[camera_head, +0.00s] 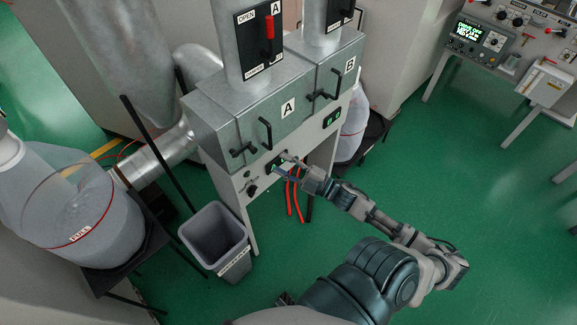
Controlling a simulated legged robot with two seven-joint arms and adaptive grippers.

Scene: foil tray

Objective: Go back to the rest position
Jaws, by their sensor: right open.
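My right gripper (288,163) is at the front panel (258,180) below the grey metal box marked A (280,98). Its fingers are open and small in the view. They are close to the panel's controls, and I cannot tell whether they touch them. My right arm reaches up to it from the lower right. My left gripper is not in view. No foil tray shows.
A grey bin (215,238) stands on the floor. A clear collection bag (75,210) is at the left. Open green floor (450,220) lies to the right. Control benches (515,45) stand at the back right.

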